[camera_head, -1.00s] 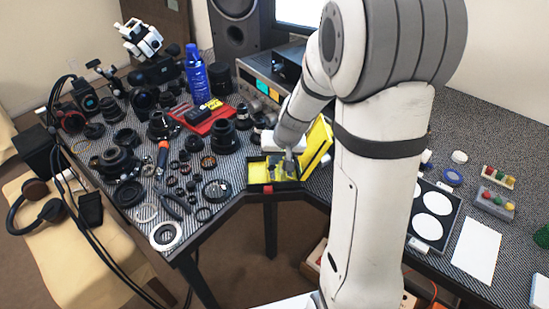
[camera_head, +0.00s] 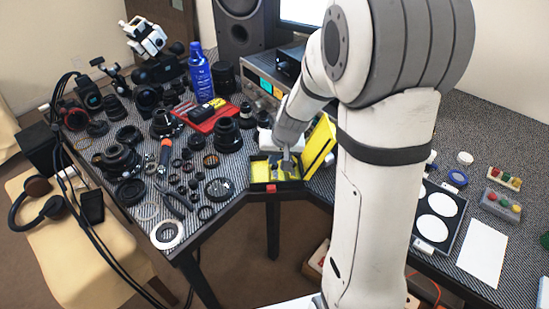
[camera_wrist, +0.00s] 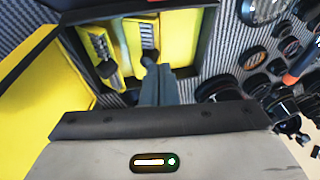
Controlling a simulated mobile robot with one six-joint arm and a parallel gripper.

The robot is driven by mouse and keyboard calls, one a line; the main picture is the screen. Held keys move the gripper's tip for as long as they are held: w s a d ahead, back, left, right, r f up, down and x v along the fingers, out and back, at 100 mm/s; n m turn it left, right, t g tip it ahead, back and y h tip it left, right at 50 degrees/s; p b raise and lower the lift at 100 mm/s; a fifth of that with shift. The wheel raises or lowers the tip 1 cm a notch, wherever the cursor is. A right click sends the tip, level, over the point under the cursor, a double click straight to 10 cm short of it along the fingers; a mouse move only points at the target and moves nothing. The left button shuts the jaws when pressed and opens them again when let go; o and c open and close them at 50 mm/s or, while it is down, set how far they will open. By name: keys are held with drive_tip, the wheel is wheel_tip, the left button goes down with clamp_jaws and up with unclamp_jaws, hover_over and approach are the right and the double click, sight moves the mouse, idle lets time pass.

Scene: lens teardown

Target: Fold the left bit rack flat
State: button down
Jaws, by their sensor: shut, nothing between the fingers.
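An open case with a black rim (camera_head: 277,187) and yellow inside sits at the table's near edge, its yellow lid (camera_head: 320,145) raised on the right. The lid is at the left in the wrist view (camera_wrist: 40,95). Two small bit racks show inside the case in the wrist view: a dark, slanted one (camera_wrist: 104,58) and a paler one (camera_wrist: 147,36) to its right. My gripper (camera_head: 287,164) is shut and empty, pointing down into the case. In the wrist view its fingertips (camera_wrist: 151,62) are close to the paler rack's near end; contact is unclear.
Lens parts, rings and pliers (camera_head: 175,197) crowd the table left of the case. A white sheet (camera_head: 478,253) and a board with white discs (camera_head: 436,215) lie to the right.

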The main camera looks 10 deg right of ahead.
sight(271, 169)
drive_tip(key=shift+w+a+f+b, duration=0.1)
drive_tip(key=shift+a+f+b, duration=0.2)
drive_tip(key=shift+a+b, duration=0.25)
drive_tip(key=shift+w+a+f+b, duration=0.1)
drive_tip(key=shift+a+f+b, duration=0.2)
drive_tip(key=shift+a+b, duration=0.15)
drive_tip(key=shift+a, duration=0.1)
idle(1.0)
drive_tip(key=r+p, duration=0.1)
drive_tip(key=r, duration=0.1)
drive_tip(key=d+r+p, duration=0.1)
drive_tip(key=r+p, duration=0.1)
drive_tip(key=r, duration=0.1)
drive_tip(key=shift+s+d, duration=0.1)
wheel_tip(271, 169, up, 8)
drive_tip(key=s+a, duration=0.1)
drive_tip(key=s, duration=0.1)
drive_tip(key=shift+s+a+r+p, duration=0.2)
drive_tip(key=shift+s+p, duration=0.2)
drive_tip(key=shift+p, duration=0.05)
